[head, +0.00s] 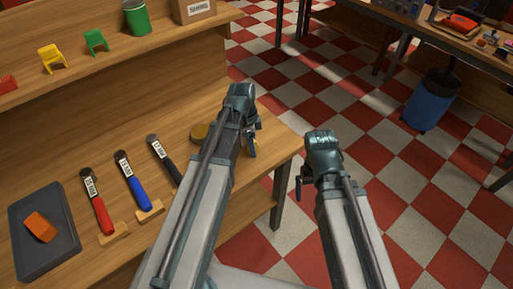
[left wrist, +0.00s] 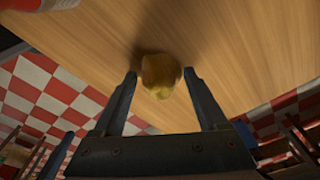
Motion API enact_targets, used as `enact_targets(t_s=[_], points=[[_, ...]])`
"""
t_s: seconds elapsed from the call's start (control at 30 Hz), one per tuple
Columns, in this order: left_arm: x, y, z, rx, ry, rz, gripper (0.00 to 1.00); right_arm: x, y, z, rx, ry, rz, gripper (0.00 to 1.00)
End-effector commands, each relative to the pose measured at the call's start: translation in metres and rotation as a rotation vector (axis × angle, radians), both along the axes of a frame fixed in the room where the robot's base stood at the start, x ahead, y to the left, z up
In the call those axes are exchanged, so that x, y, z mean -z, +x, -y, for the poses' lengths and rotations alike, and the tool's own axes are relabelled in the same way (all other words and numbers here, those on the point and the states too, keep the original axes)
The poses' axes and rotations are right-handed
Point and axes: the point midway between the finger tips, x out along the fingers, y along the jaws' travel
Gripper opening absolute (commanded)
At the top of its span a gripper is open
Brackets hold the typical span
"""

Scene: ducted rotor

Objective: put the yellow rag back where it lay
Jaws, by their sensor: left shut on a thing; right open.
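The yellow rag (left wrist: 160,72) is a small crumpled lump between the fingertips of my left gripper (left wrist: 160,82) in the left wrist view. The gripper is shut on it. The wooden worktop (left wrist: 220,40) lies behind the rag, with a dark shadow beside it; I cannot tell whether they touch. My right gripper (head: 299,184) is open and empty, past the worktop's right edge, over the floor.
On the worktop are a dark tray (head: 45,262) with an orange block (head: 39,227), red (head: 101,212), blue (head: 136,191) and black-handled (head: 165,162) tools, and a round brownish-yellow thing (head: 199,132). A blue bin (head: 431,100) stands on the checkered floor.

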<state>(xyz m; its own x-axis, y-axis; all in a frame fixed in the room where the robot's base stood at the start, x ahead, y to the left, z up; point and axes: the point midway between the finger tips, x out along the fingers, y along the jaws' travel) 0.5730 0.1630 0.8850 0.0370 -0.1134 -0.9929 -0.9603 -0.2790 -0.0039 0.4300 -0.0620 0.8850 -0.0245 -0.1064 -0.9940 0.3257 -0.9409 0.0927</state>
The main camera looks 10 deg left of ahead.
Motion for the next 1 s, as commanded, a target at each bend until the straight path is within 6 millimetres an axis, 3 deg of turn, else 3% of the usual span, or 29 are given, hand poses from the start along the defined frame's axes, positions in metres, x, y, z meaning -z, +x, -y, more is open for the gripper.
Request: enact_targets(t_s=[0.33, 0.37, 0.5, 0.77, 1.0], points=[[0.003, 0.0, 0.0, 0.0, 0.0, 0.0, 0.31, 0.003, 0.0, 0.0, 0.0, 0.0, 0.0, 1.0], [0.003, 0.0, 0.0, 0.0, 0.0, 0.0, 0.77, 0.003, 0.0, 0.0, 0.0, 0.0, 0.0, 1.0], [0.002, 0.0, 0.0, 0.0, 0.0, 0.0, 1.0, 0.002, 0.0, 0.0, 0.0, 0.0, 0.0, 1.0], [0.001, 0.0, 0.0, 0.0, 0.0, 0.0, 1.0, 0.001, 0.0, 0.0, 0.0, 0.0, 0.0, 1.0], [-0.011, 0.0, -0.001, -0.001, 0.0, 0.0, 1.0, -0.011, 0.0, 0.0, 0.0, 0.0, 0.0, 1.0]])
